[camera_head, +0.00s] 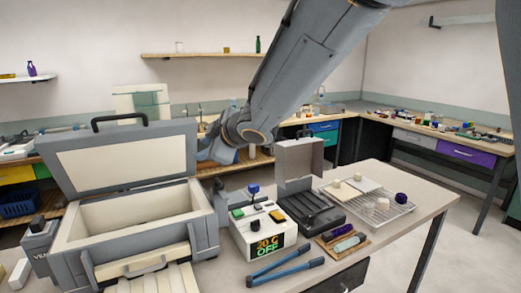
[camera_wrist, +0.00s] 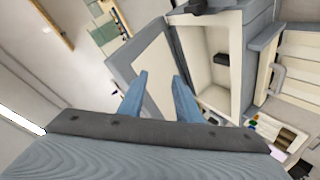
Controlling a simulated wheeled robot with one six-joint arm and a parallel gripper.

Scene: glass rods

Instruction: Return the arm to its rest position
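My arm reaches down from the top of the head view, in front of the back wall. My gripper (camera_wrist: 159,92) shows in the wrist view as two blue fingers set apart with nothing held between them. In the head view the arm's end is above and right of the grey box, and its fingers are hard to make out. The box and lid also show beyond the fingers in the wrist view (camera_wrist: 215,62).
A controller (camera_head: 262,235) with an orange and green display reading OFF stands right of the box. Blue-handled tongs (camera_head: 285,272) lie in front. A black device with a raised cover (camera_head: 299,160) and a wire rack (camera_head: 368,208) with small pieces stand to the right.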

